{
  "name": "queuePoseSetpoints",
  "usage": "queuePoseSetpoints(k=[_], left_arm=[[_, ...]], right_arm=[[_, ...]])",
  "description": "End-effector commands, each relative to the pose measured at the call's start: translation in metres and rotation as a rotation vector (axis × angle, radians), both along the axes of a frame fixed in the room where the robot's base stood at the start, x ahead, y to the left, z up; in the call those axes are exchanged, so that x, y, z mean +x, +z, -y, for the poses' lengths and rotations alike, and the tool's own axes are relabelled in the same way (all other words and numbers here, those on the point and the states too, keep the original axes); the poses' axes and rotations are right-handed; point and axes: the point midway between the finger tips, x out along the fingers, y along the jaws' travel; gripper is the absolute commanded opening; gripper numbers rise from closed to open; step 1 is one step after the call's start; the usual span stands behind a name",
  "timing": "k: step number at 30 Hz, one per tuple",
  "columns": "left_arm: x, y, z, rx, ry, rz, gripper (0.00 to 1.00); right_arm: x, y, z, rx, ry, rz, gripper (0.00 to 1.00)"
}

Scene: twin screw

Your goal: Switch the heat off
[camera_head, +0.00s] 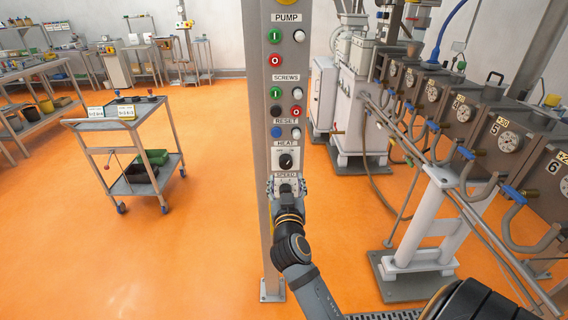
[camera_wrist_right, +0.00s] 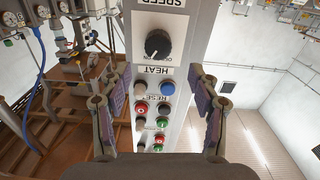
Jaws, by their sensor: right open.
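The black HEAT knob (camera_head: 285,161) is on the grey control column (camera_head: 262,220), between the HEAT label above it and the SPEED label below it. The knob also shows in the right wrist view (camera_wrist_right: 158,43), where the panel appears upside down. I cannot tell its setting surely. My right gripper (camera_head: 286,187) is in front of the column, just below the HEAT knob, and covers the area under the SPEED label. In the right wrist view my right gripper (camera_wrist_right: 160,88) is open and empty, its fingers spread left and right of the panel, apart from the knob. My left gripper is out of view.
Above the HEAT knob are a blue RESET button (camera_head: 276,132) and several green, red and black buttons. Grey machine boxes (camera_head: 461,108) with pipes stand at the right. A wheeled cart (camera_head: 136,122) stands at the left, with open orange floor between it and the column.

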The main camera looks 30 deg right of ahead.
Motion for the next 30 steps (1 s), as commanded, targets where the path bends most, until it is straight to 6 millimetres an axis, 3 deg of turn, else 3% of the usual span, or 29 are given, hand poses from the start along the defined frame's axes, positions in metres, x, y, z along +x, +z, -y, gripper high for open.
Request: queuePoseSetpoints(k=[10,15,23,30], left_arm=[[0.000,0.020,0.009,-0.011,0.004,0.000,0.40],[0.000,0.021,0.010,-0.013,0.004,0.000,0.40],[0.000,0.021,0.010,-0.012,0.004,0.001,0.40],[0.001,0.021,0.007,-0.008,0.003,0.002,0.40]], right_arm=[[0.060,0.003,0.037,-0.004,0.000,-0.001,0.61],[0.071,0.001,0.044,-0.001,0.000,-0.001,0.61],[0.072,0.000,0.045,0.000,0.000,-0.001,0.61],[0.072,0.000,0.044,0.000,0.001,-0.001,0.29]])
